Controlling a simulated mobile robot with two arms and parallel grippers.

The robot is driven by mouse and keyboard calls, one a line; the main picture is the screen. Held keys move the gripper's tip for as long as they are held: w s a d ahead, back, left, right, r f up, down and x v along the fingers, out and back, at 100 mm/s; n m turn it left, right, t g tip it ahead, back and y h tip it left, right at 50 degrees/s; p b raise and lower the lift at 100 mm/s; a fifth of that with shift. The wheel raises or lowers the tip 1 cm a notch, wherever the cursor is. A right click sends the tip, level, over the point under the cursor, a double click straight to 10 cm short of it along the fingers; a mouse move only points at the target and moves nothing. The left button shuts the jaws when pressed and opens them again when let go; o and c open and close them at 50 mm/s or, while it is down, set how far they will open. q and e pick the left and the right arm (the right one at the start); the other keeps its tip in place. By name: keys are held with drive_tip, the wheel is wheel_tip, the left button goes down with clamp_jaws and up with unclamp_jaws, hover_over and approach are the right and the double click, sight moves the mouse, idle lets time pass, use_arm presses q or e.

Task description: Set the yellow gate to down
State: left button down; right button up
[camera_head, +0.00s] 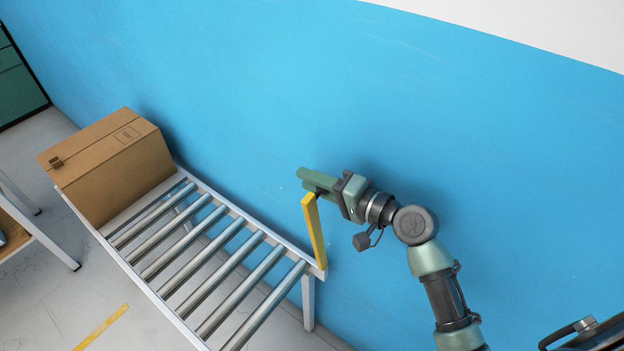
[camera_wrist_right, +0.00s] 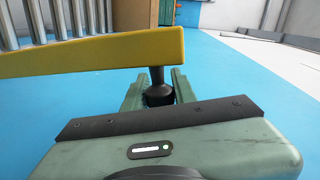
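The yellow gate (camera_head: 314,231) is a flat bar standing up, slightly tilted, at the near right end of the roller conveyor. In the right wrist view the yellow gate (camera_wrist_right: 90,54) crosses the upper left, with a black knob (camera_wrist_right: 158,90) below its right end. My right gripper (camera_head: 305,180) is at the gate's upper end, on the wall side. Its two green fingers lie on either side of the knob and appear shut on it. My left gripper is not in view.
The roller conveyor (camera_head: 165,305) runs to the upper left, with a closed cardboard box (camera_head: 118,178) at its far end. Its rollers between box and gate are bare. A blue wall (camera_head: 250,90) stands close behind. A table (camera_head: 35,233) is at the left edge.

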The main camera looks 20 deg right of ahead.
clamp_jaws()
drive_tip(key=shift+f, duration=0.1)
idle(1.1)
